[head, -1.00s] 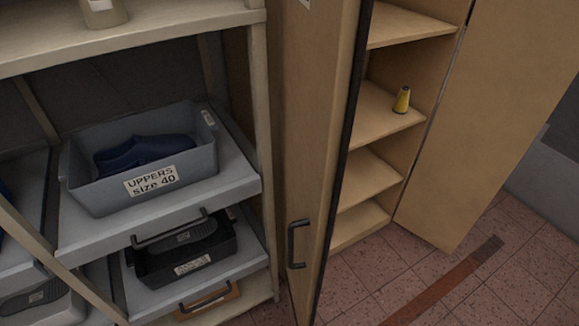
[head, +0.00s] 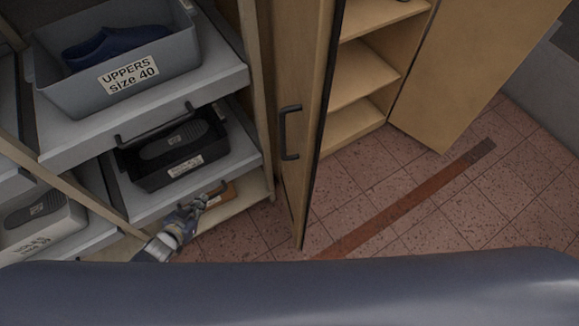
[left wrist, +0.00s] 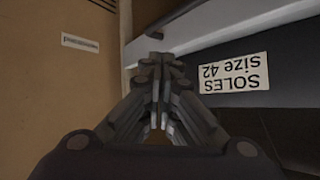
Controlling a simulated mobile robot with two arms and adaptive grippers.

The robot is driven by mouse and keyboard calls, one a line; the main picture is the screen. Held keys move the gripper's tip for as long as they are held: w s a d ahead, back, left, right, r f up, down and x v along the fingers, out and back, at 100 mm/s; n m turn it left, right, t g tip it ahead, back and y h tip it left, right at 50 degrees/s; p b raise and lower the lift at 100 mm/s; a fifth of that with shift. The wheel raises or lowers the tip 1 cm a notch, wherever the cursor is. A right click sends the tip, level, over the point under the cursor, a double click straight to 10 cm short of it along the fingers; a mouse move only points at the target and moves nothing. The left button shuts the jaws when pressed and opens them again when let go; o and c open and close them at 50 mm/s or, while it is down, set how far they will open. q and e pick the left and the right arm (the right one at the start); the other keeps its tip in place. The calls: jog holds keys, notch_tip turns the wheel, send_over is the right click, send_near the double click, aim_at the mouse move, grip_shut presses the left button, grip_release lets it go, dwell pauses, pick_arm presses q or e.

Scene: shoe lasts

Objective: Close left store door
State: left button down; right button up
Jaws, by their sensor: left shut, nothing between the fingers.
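The left store door (head: 292,150) is a tan panel with a dark edge, standing open in the middle of the head view. Its dark bar handle (head: 290,133) is on the face turned to the left. My left gripper (head: 212,192) is low at the left of the door, in front of the lower shelves and apart from the handle. In the left wrist view its fingers (left wrist: 160,68) are together and empty. My right gripper is not in view.
A rack at left holds a grey bin of blue uppers (head: 120,65) and a black bin of soles (head: 172,155) on pull-out shelves. A label marked SOLES size 42 (left wrist: 234,75) is close to my left gripper. The tiled floor (head: 440,220) right of the door is clear.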

pick_arm(q)
jog(key=w+d+r+m+t+h+b, duration=0.1)
jog(key=w+d+r+m+h, duration=0.15)
jog(key=r, duration=0.45)
jog(key=w+d+r+m+h+b, duration=0.1)
jog(key=w+d+r+m+h, duration=0.1)
jog(key=w+d+r+h, duration=0.35)
jog(key=s+d+r+m+g+h+b, duration=0.2)
jog(key=s+d+r+m+g+h, duration=0.15)
jog(key=s+r, duration=0.5)
jog(key=m+g+h+p, duration=0.2)
jog(key=g+h, duration=0.1)
jog(key=g, duration=0.1)
send_near(303, 164)
jog(key=x, duration=0.5)
jog(key=shift+w+d, duration=0.1)
jog(key=shift+d, duration=0.1)
jog(key=shift+x, duration=0.8)
jog(key=shift+f, duration=0.2)
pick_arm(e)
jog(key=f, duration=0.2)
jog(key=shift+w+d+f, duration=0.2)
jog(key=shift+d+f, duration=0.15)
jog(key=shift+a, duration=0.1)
